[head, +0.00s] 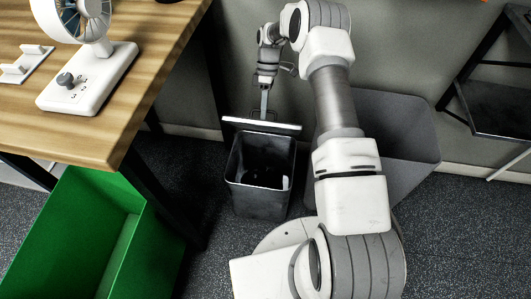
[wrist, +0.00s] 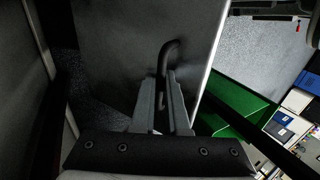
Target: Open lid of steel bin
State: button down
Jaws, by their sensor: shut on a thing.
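The steel bin (head: 258,203) stands on the carpet in the head view, dark grey, with its mouth open and a dark interior. Its lid (head: 272,127) is raised at the back of the mouth, seen almost edge-on as a pale strip. In the wrist view the lid (wrist: 125,45) is a broad grey panel with a dark curved handle (wrist: 170,52). My gripper (head: 264,106) is at the lid, and its fingers (wrist: 162,88) are shut on the handle in the wrist view. The exact finger contact is partly hidden.
A larger grey bin (head: 405,125) stands behind my arm on the right. A wooden table (head: 150,45) with a white fan (head: 88,75) is at the left, above a green bin (head: 75,235). A dark rack (head: 500,105) stands at the far right. The wall is close behind the lid.

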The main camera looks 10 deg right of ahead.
jog(key=shift+d+f, duration=0.15)
jog(key=shift+f, duration=0.1)
jog(key=shift+w+f+b, duration=0.1)
jog(key=shift+w+b, duration=0.2)
jog(key=shift+b, duration=0.15)
jog(key=shift+w+d+g+b, duration=0.35)
jog(key=shift+w+b, duration=0.45)
jog(key=shift+b, duration=0.3)
jog(key=shift+w+d+r+g+b, duration=0.25)
jog(key=shift+w+r, duration=0.1)
jog(key=shift+w, duration=0.3)
jog(key=shift+w+d+r+g+b, duration=0.15)
jog(key=shift+w+d+r, duration=0.15)
jog(key=shift+w, duration=0.3)
jog(key=c, duration=0.7)
grip_release()
jog(key=shift+r, duration=0.25)
